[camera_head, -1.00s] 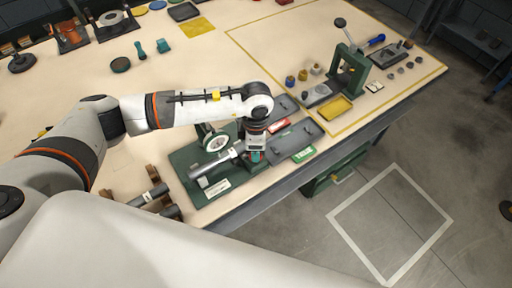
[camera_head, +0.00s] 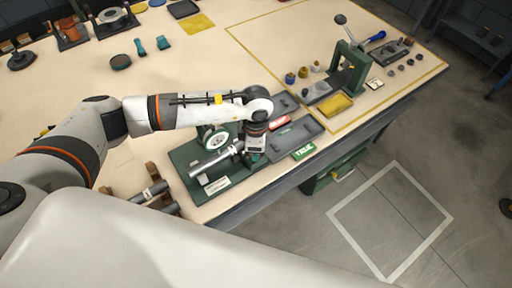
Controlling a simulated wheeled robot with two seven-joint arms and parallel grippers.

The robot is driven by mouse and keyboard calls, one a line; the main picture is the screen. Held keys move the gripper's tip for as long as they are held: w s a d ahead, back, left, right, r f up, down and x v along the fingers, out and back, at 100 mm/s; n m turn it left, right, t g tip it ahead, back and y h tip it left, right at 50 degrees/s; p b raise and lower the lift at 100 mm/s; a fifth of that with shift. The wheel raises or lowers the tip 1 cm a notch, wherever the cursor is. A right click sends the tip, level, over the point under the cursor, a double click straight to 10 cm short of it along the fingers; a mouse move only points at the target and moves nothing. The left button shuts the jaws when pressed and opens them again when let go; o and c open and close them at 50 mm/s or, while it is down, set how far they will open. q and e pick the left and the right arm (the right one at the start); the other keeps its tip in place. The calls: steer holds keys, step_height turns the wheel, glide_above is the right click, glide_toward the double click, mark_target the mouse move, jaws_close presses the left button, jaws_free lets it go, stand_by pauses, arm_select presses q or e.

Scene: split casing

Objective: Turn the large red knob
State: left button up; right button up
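My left arm reaches in from the left, and its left gripper (camera_head: 254,158) points down over the right end of a green fixture (camera_head: 190,157). The fixture carries a round white dial (camera_head: 215,139) and a grey cylinder (camera_head: 212,161) lying across it. The fingertips are small and partly hidden by the wrist, so I cannot tell whether they are open or shut. I cannot make out a large red knob; the gripper and wrist hide that end of the fixture. My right gripper is not in view.
Grey trays (camera_head: 293,137) with a red label (camera_head: 279,122) and a green label (camera_head: 303,151) lie right of the gripper. A green lever press (camera_head: 348,68) and a yellow tray (camera_head: 334,106) stand farther right. The table's front edge is close to the fixture.

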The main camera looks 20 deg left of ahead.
arm_select(q)
steer(key=m+b, duration=0.2)
steer(key=b, duration=0.1)
steer(key=m+b, duration=0.2)
steer(key=b, duration=0.1)
steer(key=m+b, duration=0.2)
steer(key=b, duration=0.1)
steer(key=shift+f, duration=0.25)
steer(key=shift+r+m+b, duration=0.25)
steer(key=shift+m+b, duration=1.05)
steer(key=shift+b, duration=0.2)
steer(key=o, duration=0.7)
steer(key=shift+r, duration=0.15)
step_height(320, 180, up, 12)
steer(key=shift+f+b, duration=0.1)
steer(key=shift+b, duration=0.75)
